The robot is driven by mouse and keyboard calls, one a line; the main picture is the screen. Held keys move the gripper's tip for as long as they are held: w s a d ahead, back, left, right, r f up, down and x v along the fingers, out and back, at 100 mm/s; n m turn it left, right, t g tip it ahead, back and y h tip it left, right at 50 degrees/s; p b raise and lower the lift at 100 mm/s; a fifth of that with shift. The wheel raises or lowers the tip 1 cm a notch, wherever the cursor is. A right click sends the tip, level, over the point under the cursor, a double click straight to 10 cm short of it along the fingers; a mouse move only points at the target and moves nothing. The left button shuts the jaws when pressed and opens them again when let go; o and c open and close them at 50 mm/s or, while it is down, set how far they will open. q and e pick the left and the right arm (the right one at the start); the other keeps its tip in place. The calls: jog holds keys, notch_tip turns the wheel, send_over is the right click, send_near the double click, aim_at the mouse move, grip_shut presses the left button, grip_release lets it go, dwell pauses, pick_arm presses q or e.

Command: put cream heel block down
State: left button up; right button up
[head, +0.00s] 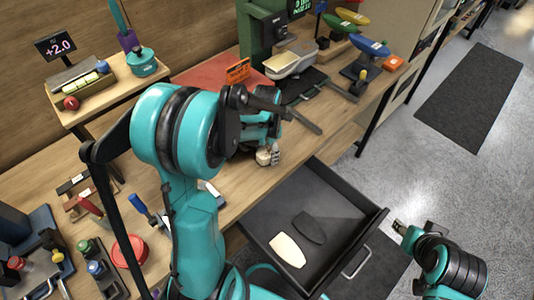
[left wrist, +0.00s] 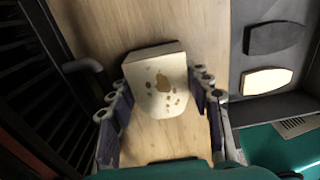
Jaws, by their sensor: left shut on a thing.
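The cream heel block (left wrist: 160,85), with brown spots on its face, sits between the two fingers of my left gripper (left wrist: 160,100) in the left wrist view. The left gripper is shut on it. In the head view the block (head: 264,157) is a small pale shape at the tip of my left gripper (head: 269,154), over the wooden bench (head: 238,190) near its front edge. The arm hides part of the gripper. I cannot tell whether the block touches the bench. My right gripper (head: 402,229) is at the lower right, apart from the bench; its fingers are unclear.
An open dark drawer (head: 345,215) juts out below the bench, holding a cream sole-shaped piece (head: 287,250) and a dark one (head: 309,227). A red mat (head: 212,83) and a green machine (head: 258,30) stand behind. Tools crowd the left bench.

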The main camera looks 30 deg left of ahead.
pick_arm(q)
jog(key=o, duration=1.2)
jog(key=shift+f, duration=0.1)
